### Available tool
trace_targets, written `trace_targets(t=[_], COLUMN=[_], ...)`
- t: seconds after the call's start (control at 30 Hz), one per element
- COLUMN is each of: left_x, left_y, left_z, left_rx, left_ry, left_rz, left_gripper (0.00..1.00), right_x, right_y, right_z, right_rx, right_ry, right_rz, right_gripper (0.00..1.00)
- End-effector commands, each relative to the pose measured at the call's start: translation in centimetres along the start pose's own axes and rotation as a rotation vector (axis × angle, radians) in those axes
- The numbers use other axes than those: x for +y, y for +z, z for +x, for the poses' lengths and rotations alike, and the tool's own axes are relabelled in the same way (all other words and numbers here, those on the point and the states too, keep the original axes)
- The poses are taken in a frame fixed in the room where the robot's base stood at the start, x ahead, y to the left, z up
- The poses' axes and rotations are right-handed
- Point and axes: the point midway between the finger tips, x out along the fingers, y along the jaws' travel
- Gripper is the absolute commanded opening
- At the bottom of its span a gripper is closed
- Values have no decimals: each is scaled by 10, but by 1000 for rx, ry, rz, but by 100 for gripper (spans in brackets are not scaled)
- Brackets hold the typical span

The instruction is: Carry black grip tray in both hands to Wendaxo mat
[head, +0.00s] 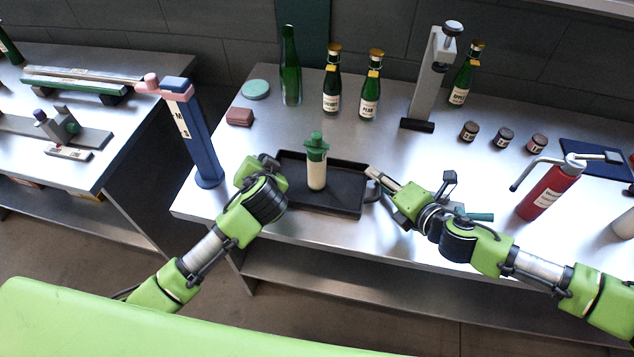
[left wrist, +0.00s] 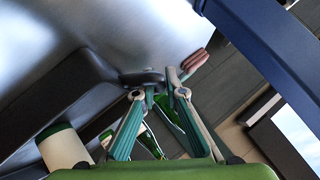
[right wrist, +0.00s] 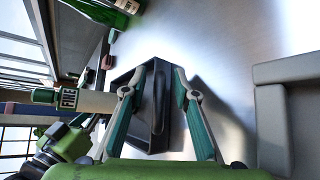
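The black grip tray (head: 345,205) lies on the steel bench between my two grippers. A cream bottle with a green top (head: 316,176) stands on it. My left gripper (head: 270,165) is at the tray's left end; in the left wrist view its fingers (left wrist: 160,88) are close together at a dark handle (left wrist: 140,77), and its grip is unclear. My right gripper (head: 375,180) is at the right end; in the right wrist view its fingers (right wrist: 158,76) are apart on either side of the tray's handle (right wrist: 158,105). A dark blue mat (head: 590,160) lies at the right; I cannot read a name on it.
A blue post stand (head: 200,140) stands left of the tray. Green bottles (head: 370,90) and a grey press (head: 432,75) stand behind. Small jars (head: 503,137) and a red extinguisher-like bottle (head: 548,190) stand between tray and mat. A second bench (head: 100,110) is at left.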

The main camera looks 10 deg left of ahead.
Motion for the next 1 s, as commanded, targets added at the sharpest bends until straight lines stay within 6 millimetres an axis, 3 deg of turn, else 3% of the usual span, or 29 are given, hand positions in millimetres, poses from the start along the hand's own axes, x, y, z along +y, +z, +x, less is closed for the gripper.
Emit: trace_targets(t=[0.03, 0.1, 0.57, 1.0], left_x=[0, 0, -2, -24], left_y=[0, 0, -3, -24], left_z=[0, 0, -2, -24], left_rx=[0, 0, 1, 2], left_ry=[0, 0, -1, -1], left_rz=[0, 0, 0, -1], left_gripper=[0, 0, 0, 0], right_x=[0, 0, 3, 32], right_y=[0, 0, 2, 17], right_z=[0, 0, -2, -17], right_rx=[0, 0, -1, -2], right_ry=[0, 0, -1, -1], right_rz=[0, 0, -2, -2], right_gripper=[12, 0, 0, 0])
